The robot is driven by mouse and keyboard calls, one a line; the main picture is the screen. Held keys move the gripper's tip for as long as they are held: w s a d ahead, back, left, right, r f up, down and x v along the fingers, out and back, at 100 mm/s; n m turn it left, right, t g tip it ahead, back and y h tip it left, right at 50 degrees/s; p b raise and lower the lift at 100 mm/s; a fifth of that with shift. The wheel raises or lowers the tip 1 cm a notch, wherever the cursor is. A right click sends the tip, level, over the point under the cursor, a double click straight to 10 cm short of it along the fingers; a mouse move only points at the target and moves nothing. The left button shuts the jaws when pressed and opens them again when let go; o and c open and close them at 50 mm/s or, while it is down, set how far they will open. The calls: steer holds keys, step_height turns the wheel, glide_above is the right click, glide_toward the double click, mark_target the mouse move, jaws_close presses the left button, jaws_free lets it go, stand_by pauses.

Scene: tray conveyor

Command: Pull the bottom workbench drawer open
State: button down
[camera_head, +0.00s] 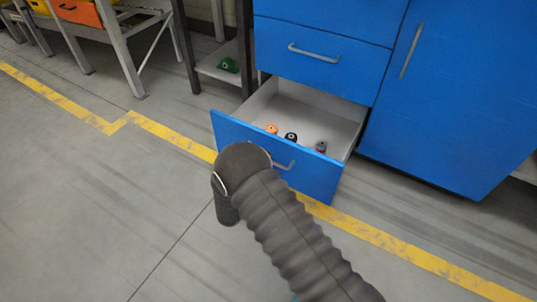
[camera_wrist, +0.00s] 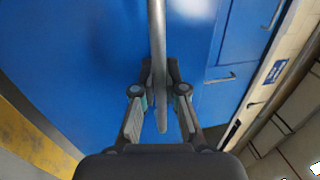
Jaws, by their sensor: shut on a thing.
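The bottom workbench drawer (camera_head: 320,184) is blue and stands open, pulled out from the blue cabinet, with its pale inside showing. Its grey bar handle (camera_head: 285,164) is partly hidden by my arm in the head view. In the wrist view the handle (camera_wrist: 157,45) runs down between the two fingers of my gripper (camera_wrist: 160,110), which is shut on it. The blue drawer front (camera_wrist: 85,70) fills much of that view. In the head view my arm covers the gripper.
Several small items, among them an orange one (camera_head: 272,129) and a black one (camera_head: 291,137), are in the drawer. The drawer above (camera_head: 340,55) and the cabinet door (camera_head: 450,100) are shut. A green object (camera_head: 228,65) sits on a low shelf. Floor in front is clear, with a yellow line (camera_head: 170,135).

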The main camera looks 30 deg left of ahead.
steer(key=shift+s, duration=0.2)
steer(key=c, duration=1.2)
jaws_free()
steer(key=v, duration=1.1)
steer(key=shift+s+f, duration=0.2)
steer(key=shift+s, duration=0.2)
steer(key=shift+a, duration=0.1)
